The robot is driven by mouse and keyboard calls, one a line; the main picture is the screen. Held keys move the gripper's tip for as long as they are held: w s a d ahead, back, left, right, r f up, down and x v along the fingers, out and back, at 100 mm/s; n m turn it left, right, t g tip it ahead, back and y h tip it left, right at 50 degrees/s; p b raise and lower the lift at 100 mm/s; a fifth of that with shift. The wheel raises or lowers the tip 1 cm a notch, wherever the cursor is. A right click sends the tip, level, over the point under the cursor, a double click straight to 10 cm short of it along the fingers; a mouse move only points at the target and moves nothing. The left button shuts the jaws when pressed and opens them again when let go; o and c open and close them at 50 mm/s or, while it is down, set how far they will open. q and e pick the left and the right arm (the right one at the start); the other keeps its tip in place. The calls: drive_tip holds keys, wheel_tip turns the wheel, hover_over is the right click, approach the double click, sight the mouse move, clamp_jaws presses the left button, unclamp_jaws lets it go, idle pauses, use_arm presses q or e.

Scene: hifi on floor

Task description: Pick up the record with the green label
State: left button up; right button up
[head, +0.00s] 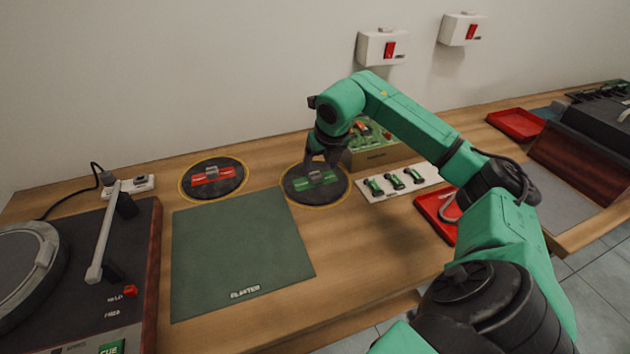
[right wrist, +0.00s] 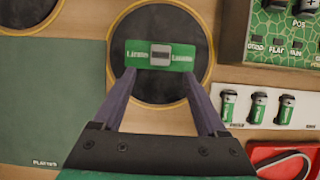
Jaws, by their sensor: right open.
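The record with the green label (head: 300,195) lies flat on the bench, a black disc inside a yellow ring. In the right wrist view the record (right wrist: 150,92) shows a green label (right wrist: 135,54) with a grey block at its middle. My right gripper (head: 320,162) is over this record from behind. In the right wrist view its open fingers (right wrist: 160,76) point at the label, one toward each side of it; whether they touch the record I cannot tell. Another record with a red label (head: 213,177) lies to the left. My left gripper is not in view.
A green mat (head: 235,250) lies in front of the records. A turntable (head: 80,270) stands at the left. A green-faced box (head: 375,150), a white strip with small green parts (head: 393,183) and a red tray (head: 436,212) are to the right.

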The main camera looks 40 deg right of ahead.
sight(318, 178)
drive_tip(key=x, duration=0.3)
drive_tip(key=p+x, duration=0.1)
drive_tip(key=x, duration=0.1)
drive_tip(key=shift+s+f, duration=0.1)
drive_tip(key=shift+f, duration=0.4)
drive_tip(key=c, duration=1.2)
drive_tip(key=shift+r, duration=0.2)
